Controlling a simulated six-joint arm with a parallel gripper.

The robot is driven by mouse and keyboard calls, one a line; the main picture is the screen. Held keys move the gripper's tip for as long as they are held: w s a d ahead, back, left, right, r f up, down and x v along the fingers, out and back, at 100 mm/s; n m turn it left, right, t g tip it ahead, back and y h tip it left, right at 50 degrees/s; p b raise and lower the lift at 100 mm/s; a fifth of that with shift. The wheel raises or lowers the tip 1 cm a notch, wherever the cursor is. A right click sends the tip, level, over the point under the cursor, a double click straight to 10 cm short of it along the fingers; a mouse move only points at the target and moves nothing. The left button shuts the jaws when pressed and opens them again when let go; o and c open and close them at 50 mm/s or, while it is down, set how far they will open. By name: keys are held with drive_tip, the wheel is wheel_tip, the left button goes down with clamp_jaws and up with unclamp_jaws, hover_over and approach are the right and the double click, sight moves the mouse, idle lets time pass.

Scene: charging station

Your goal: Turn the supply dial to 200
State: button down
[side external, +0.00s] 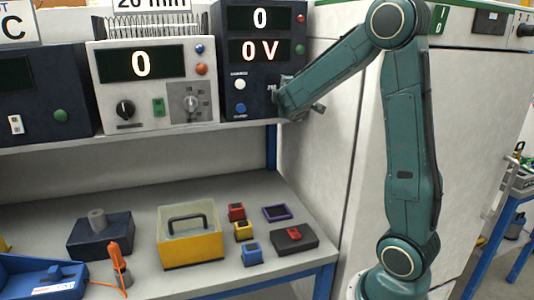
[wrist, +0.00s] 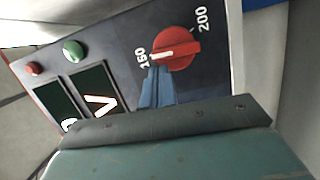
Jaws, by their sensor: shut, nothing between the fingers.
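The supply (side external: 262,60) is a dark box at the right end of the shelf, with displays reading 0 and 0 V. Its red dial (wrist: 178,46) shows in the wrist view, between the labels 160 and 200. The white pointer mark on the dial points toward 160. My gripper (wrist: 157,75) is shut and empty, with its blue fingertips at the dial's lower-left edge near the 160 label. I cannot tell whether they touch the dial. In the side view my gripper (side external: 272,88) is at the supply's lower right front and hides the dial.
A white unit (side external: 150,85) with a black knob and a grey dial stands left of the supply. The supply also has red and green buttons (wrist: 73,50). A yellow box (side external: 190,250), small coloured blocks and tools lie on the bench below. A large pale cabinet (side external: 325,140) stands right.

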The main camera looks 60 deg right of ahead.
drive_tip(key=shift+s+d+r+m, duration=0.1)
drive_tip(key=shift+s+r+m, duration=0.05)
drive_tip(key=shift+m, duration=0.4)
drive_tip(key=shift+s+d+r+m, duration=0.1)
drive_tip(key=shift+m, duration=0.45)
idle(0.5)
drive_tip(key=s+d+m+y, duration=0.1)
drive_tip(key=m, duration=0.3)
drive_tip(key=s+d+m+t+y, duration=0.1)
drive_tip(key=m+y, duration=0.1)
drive_tip(key=m, duration=0.2)
drive_tip(key=s+d+m+t+y, duration=0.1)
drive_tip(key=m, duration=0.4)
drive_tip(key=shift+s+d+f+y, duration=0.15)
drive_tip(key=shift+f+y, duration=0.2)
drive_tip(key=shift+y, duration=0.05)
drive_tip(key=shift+f, duration=0.1)
idle(0.7)
drive_tip(key=shift+s, duration=0.1)
idle(0.4)
drive_tip(key=v, duration=1.3)
drive_tip(key=shift+s+a, duration=0.15)
drive_tip(key=shift+a, duration=0.15)
drive_tip(key=shift+s+r, duration=0.1)
drive_tip(key=shift+r, duration=0.1)
